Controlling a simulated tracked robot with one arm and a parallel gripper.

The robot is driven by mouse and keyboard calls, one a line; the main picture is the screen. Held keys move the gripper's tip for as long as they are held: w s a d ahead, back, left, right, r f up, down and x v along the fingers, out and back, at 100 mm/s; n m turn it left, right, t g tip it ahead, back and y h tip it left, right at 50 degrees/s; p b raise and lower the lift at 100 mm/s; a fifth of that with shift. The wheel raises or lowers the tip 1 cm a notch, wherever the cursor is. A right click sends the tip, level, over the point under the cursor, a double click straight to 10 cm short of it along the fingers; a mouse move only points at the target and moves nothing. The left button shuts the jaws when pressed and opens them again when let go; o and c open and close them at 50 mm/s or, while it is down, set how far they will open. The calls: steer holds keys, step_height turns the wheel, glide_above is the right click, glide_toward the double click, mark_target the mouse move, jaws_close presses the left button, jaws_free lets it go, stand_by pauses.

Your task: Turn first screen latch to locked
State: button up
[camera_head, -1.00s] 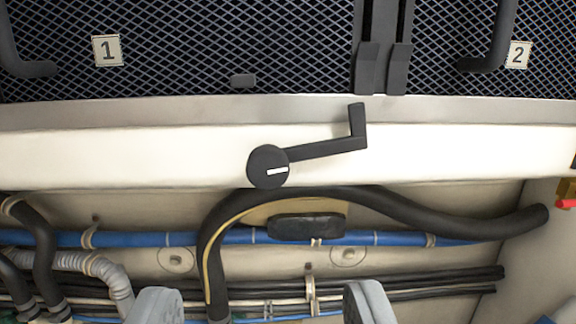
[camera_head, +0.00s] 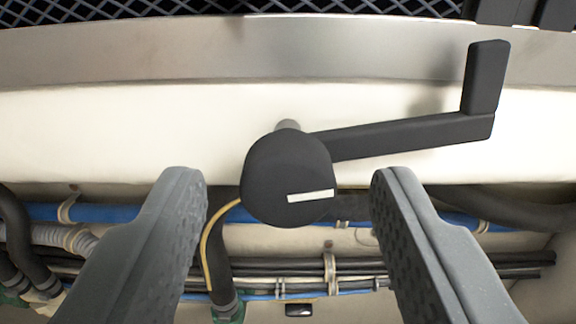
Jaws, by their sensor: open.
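The first screen latch (camera_head: 400,138) is a black handle on the cream rail. Its round hub (camera_head: 288,175) carries a white mark that lies nearly level, and its arm runs right and slightly up to an upright end piece (camera_head: 485,78). My gripper (camera_head: 288,178) is open, with one grey finger on each side of the hub in the picture. The fingers look apart from the latch, and nothing is between them but the view of the hub. The number 1 screen is out of this view; only a strip of black mesh (camera_head: 200,8) shows at the top.
A metal edge (camera_head: 220,50) runs above the cream rail (camera_head: 90,140). Below the rail are a blue pipe (camera_head: 110,213), a black hose (camera_head: 12,225) at left, a grey corrugated hose and several dark cables (camera_head: 390,270). The space right in front of the rail looks clear.

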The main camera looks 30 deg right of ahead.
steer(key=shift+w+d, duration=0.1)
steer(key=shift+w, duration=0.1)
jaws_close()
